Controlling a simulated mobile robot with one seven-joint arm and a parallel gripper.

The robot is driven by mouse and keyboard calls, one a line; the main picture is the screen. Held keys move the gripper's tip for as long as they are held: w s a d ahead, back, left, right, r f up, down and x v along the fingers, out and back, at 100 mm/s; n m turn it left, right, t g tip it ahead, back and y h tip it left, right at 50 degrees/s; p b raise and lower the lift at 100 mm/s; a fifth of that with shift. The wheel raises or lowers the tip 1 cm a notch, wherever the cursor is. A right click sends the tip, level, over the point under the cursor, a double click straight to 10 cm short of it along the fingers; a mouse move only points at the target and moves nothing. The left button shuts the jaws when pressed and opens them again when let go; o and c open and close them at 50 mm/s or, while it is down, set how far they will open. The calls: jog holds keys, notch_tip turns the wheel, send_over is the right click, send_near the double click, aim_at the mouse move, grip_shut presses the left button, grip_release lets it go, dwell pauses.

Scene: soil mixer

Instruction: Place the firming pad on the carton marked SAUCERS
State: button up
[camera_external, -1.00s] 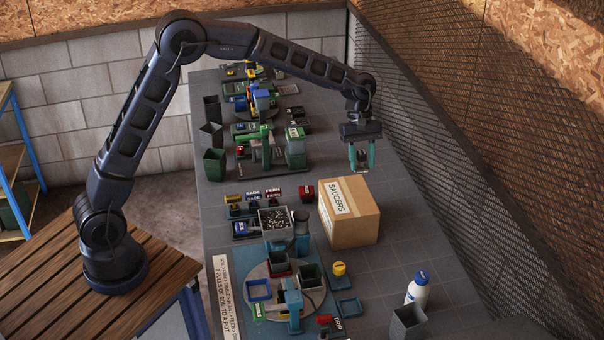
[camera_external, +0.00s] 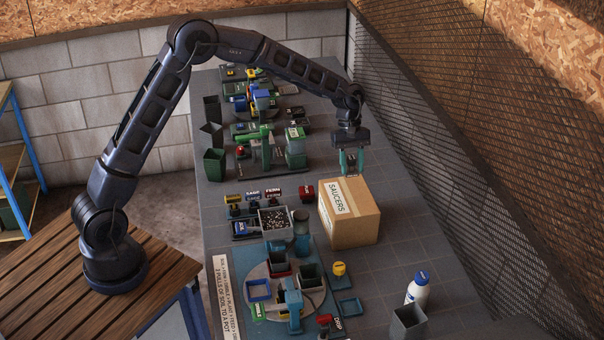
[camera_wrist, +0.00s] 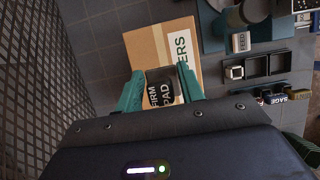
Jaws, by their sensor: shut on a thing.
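The carton marked SAUCERS (camera_external: 355,222) is a closed brown box with a white label, standing on the grey bench. My gripper (camera_external: 351,172) is above the carton's far edge in the external view. In the wrist view, the firming pad (camera_wrist: 161,92), dark with FIRM PAD lettering, sits between my green fingers, and my gripper (camera_wrist: 163,90) is shut on it. The carton (camera_wrist: 150,48) shows behind and beyond the pad, its label partly covered. I cannot tell whether the pad touches the carton top.
A turntable (camera_external: 300,303) with several pots stands left of the carton. A small red block (camera_external: 306,192) is close to the carton's left. A white bottle (camera_external: 418,288) and a grey pot (camera_external: 408,322) stand at the front right. The bench right of the carton is clear.

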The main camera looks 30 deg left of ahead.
notch_tip(320, 180, down, 9)
jog(key=shift+r, duration=0.1)
dwell(0.4)
jog(key=o, duration=1)
